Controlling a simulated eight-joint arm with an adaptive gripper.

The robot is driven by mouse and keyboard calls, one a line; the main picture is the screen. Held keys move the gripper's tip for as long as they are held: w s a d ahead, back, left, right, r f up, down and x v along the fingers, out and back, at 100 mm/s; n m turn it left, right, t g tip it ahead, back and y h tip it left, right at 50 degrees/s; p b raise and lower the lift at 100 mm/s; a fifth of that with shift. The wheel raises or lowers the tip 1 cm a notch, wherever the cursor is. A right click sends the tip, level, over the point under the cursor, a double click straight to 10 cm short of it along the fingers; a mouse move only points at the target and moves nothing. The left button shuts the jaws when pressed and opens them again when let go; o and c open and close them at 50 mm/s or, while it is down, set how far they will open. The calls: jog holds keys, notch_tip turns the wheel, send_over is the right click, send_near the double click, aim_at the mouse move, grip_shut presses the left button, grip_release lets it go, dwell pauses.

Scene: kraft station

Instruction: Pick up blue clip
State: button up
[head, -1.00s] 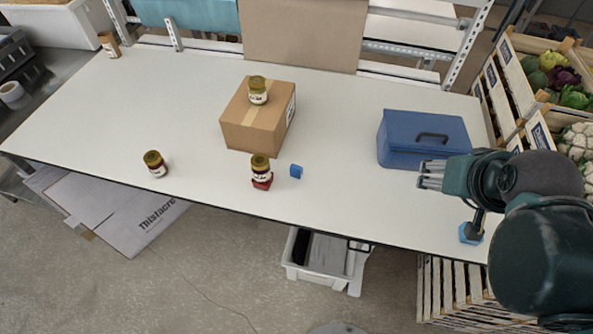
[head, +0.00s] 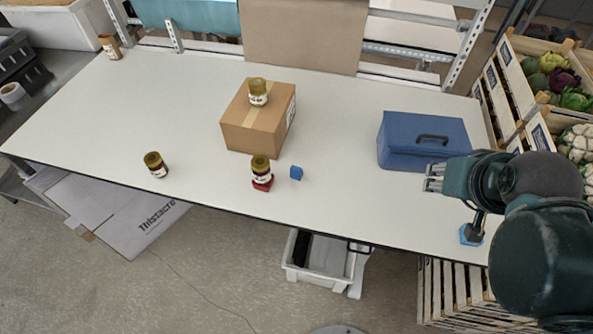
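A small blue block-like piece (head: 296,172), which I take to be the blue clip, lies on the white table near its front edge, right of the middle jar. Its fine shape is too small to make out. My gripper (head: 432,178) is well to the right of it, in front of the blue toolbox, with its fingers pointing left. Nothing shows between the fingers, but their spacing is unclear. The gripper is apart from the blue piece.
A jar (head: 261,168) stands on a red piece (head: 262,184) beside the blue piece. Another jar (head: 258,92) stands on a cardboard box (head: 245,139). A third jar (head: 155,164) is at left. A blue toolbox (head: 405,135) is at right. Table between is clear.

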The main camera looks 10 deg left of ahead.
jog(key=w+a, duration=0.1)
jog(key=n+g, duration=0.7)
jog(key=n, duration=0.8)
send_over(297, 168)
jog(key=f, duration=1.8)
jog(key=shift+w+d+p, duration=0.25)
jog(key=shift+p, duration=0.05)
jog(key=shift+s+a+f+n, duration=0.1)
jog(key=shift+a+f+n, duration=0.3)
jog(key=shift+a+f, duration=0.15)
jog(key=shift+f, duration=1.2)
jog(key=shift+f, duration=0.1)
jog(key=shift+s+d+f+p, duration=0.1)
jog(key=shift+f+p, duration=0.05)
jog(key=shift+f, duration=1.15)
jog(key=shift+s+d+f+p, duration=0.1)
jog(key=shift+f+p, duration=0.05)
jog(key=shift+f, duration=1.1)
